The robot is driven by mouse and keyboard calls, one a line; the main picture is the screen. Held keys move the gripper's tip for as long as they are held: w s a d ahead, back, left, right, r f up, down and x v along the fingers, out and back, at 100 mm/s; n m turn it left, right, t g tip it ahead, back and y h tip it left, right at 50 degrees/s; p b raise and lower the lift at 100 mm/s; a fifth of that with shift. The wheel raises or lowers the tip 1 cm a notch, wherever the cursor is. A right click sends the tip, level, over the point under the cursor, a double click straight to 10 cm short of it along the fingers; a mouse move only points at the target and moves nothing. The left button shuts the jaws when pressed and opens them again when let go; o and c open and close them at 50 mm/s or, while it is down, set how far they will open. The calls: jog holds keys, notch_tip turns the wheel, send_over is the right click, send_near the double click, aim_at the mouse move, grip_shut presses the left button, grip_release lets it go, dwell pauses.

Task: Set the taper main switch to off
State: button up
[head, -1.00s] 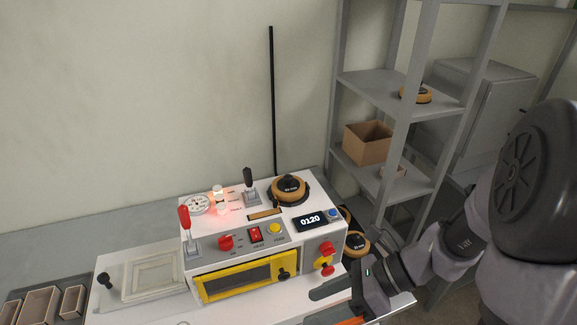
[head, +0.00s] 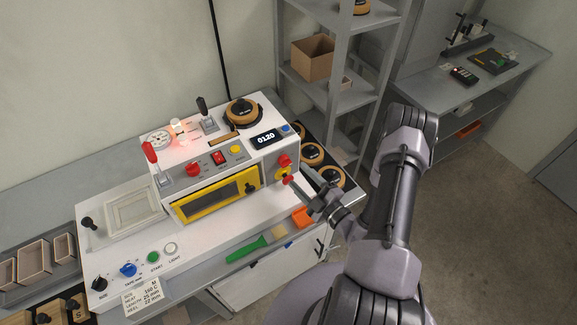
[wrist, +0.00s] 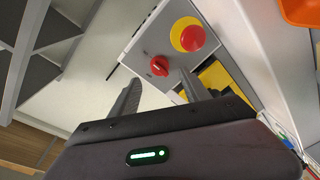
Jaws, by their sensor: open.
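The white machine (head: 235,150) has a grey right-hand end panel (wrist: 135,55) carrying two red controls. The upper one is a small red turn knob (head: 284,160), also in the wrist view (wrist: 159,66). Below it is a red mushroom button (head: 288,180) on a yellow disc, larger in the wrist view (wrist: 192,38). I cannot read which control is the main switch, or its setting. My gripper (head: 299,182) is open and empty beside this panel. In the wrist view its fingertips (wrist: 160,84) lie either side of the line to the knob, apparently short of it.
An orange bin (head: 302,217) sits below my gripper. Black-and-tan reels (head: 311,154) stand close behind it. A grey shelf rack (head: 345,95) is at the back.

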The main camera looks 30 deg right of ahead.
aim_at(288, 165)
jog(key=w, duration=0.4)
jog(key=w+a, duration=0.1)
jog(key=w, duration=0.1)
grip_shut()
